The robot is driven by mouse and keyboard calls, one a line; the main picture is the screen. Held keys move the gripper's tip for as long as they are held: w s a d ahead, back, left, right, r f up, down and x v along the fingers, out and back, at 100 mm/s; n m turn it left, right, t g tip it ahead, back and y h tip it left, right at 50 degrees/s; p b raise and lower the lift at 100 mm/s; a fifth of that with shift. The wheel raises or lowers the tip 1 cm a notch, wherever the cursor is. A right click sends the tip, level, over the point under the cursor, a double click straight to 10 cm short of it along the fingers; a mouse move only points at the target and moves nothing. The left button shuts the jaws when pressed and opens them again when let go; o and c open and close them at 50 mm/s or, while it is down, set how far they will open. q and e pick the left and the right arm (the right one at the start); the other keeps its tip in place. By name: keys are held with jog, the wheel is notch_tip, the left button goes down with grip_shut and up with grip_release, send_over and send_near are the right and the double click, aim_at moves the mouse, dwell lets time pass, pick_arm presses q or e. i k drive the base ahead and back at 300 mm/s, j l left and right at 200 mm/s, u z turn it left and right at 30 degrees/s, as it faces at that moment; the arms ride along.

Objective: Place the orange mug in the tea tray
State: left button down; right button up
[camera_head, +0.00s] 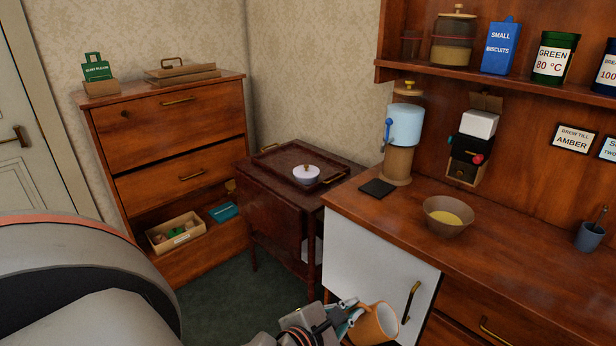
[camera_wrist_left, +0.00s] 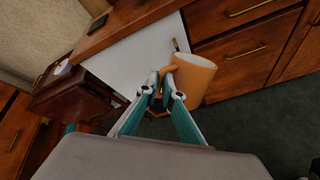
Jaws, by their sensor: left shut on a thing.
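My left gripper (camera_head: 342,316) is at the bottom of the head view, shut on the orange mug (camera_head: 376,325). The left wrist view also shows the gripper (camera_wrist_left: 168,90) with its teal fingers at the near side of the mug (camera_wrist_left: 194,79). The mug is held in the air in front of the white cabinet door, below counter height. The tea tray (camera_head: 272,157), dark wood with raised rims, lies on the small dark table in the corner. My right gripper is in neither view.
The counter (camera_head: 500,240) on the right carries a dark square mat (camera_head: 377,188), a bowl (camera_head: 448,214) and a blue-and-wood dispenser (camera_head: 404,130). The tray's left and back parts look clear.

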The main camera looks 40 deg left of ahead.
aim_at(295, 166)
jog(key=j+z, duration=0.1)
jog(key=j, duration=0.7)
jog(key=j+z, duration=0.15)
jog(key=j, duration=0.7)
jog(key=j+z, duration=0.1)
jog(key=j, duration=0.7)
jog(key=k+j+z, duration=0.15)
jog(key=j, duration=0.65)
jog(key=j+z, duration=0.1)
jog(key=j, duration=0.75)
jog(key=i+j, duration=0.2)
jog(key=i, duration=0.2)
